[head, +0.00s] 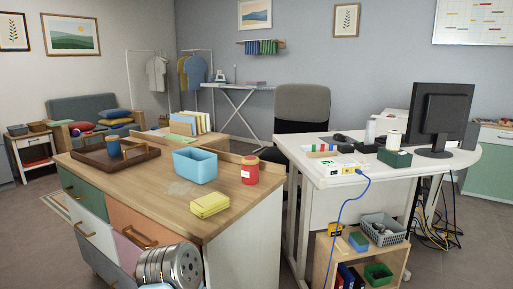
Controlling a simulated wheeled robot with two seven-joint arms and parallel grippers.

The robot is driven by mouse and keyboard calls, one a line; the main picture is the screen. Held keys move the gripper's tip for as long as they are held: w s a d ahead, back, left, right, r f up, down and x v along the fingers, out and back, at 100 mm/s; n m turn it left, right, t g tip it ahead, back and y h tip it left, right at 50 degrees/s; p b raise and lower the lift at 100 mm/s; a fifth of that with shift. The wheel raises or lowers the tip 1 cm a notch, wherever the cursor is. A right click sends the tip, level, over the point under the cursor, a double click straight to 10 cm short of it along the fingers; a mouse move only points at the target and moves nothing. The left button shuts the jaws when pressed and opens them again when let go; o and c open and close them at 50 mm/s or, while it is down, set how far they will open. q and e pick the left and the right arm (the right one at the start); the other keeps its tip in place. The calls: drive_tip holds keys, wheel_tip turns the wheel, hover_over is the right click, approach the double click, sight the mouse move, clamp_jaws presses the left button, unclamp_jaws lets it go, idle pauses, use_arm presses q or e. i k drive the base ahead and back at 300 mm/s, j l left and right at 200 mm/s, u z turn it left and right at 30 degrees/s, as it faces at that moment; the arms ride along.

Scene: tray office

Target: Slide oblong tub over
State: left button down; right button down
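The oblong tub is a light blue, open-topped rectangular box (195,167) standing upright on the wooden top of the drawer cabinet (150,195). It sits right of the tray and left of a red jar, apart from both. Nothing touches it that I can see, and its inside is mostly hidden by its walls. Neither of my gripper's fingers shows in the head view. A silvery round part with holes shows at the bottom edge in front of the cabinet; I cannot tell what it belongs to.
A red jar with a yellow band (250,171) stands right of the tub. A stack of yellow notes (210,205) lies in front. A brown tray (92,160) holding a blue cup (113,146) is at left. Bare wood lies between tray and tub. A white desk (330,178) stands at right.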

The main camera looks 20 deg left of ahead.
sight(199, 166)
drive_tip(key=j+z, duration=0.35)
drive_tip(key=z, duration=0.15)
drive_tip(key=k+j+z, duration=0.1)
drive_tip(key=j+z, duration=0.2)
drive_tip(key=z, duration=0.2)
drive_tip(key=k+j+z, duration=0.15)
drive_tip(key=j+z, duration=0.15)
drive_tip(key=z, duration=0.15)
drive_tip(key=k+j+z, duration=0.15)
drive_tip(key=j+z, duration=0.15)
drive_tip(key=z, duration=0.2)
